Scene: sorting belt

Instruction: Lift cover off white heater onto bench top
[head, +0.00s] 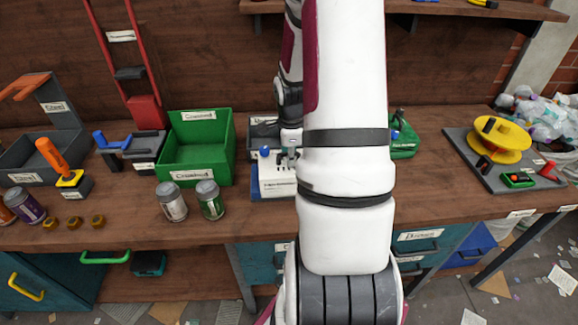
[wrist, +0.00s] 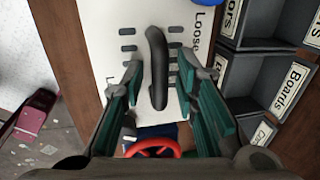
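The white heater (head: 276,178) stands on the bench, partly hidden behind my arm in the head view. Its white slotted cover (wrist: 115,68) fills the upper middle of the wrist view, marked "Loose". A dark curved handle (wrist: 157,82) stands up from the cover. My gripper (wrist: 160,78) is open over the cover, with one teal-padded finger on each side of the handle and visible gaps between. In the head view my gripper (head: 290,150) is just above the heater. Whether the fingertips touch the cover is unclear.
The bench top (head: 250,218) is bare in front of the heater. A green crate (head: 198,165) and two jars (head: 172,202) stand to its left. A labelled grey compartment tray (wrist: 262,75) lies beside the heater. A red ring (wrist: 155,147) shows near my gripper's base.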

